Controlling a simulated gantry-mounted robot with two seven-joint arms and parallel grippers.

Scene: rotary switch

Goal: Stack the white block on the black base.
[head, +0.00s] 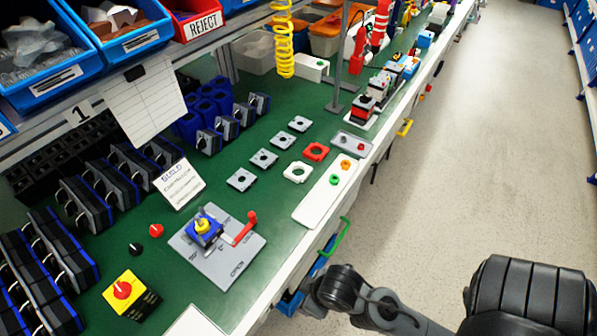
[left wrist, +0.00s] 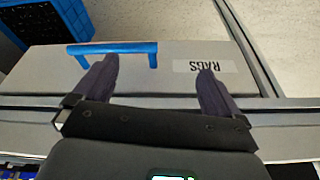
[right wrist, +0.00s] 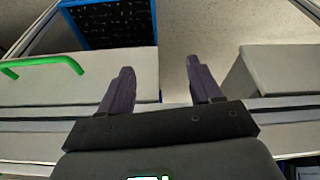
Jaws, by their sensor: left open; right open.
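A white square piece with a round hole (head: 298,172) lies flat on the green bench mat in the head view. Another white block (head: 312,68) stands farther back. I cannot tell which one is the white block. No lone black base is clear; black-and-blue switch housings (head: 84,205) stand in rows at the left, and a dark block with red (head: 364,106) sits farther along the bench. My left gripper (left wrist: 157,68) is open and empty, facing a grey drawer marked RAGS. My right gripper (right wrist: 160,64) is open and empty below the bench edge. Neither gripper's fingers show in the head view.
A grey plate (head: 215,262) carries a blue-and-yellow switch and a red lever. A yellow box with a red knob (head: 124,290) is near the front. Grey square plates (head: 264,158) lie mid-bench. A metal post (head: 338,65) and yellow coiled hose (head: 281,40) rise behind. The floor at right is clear.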

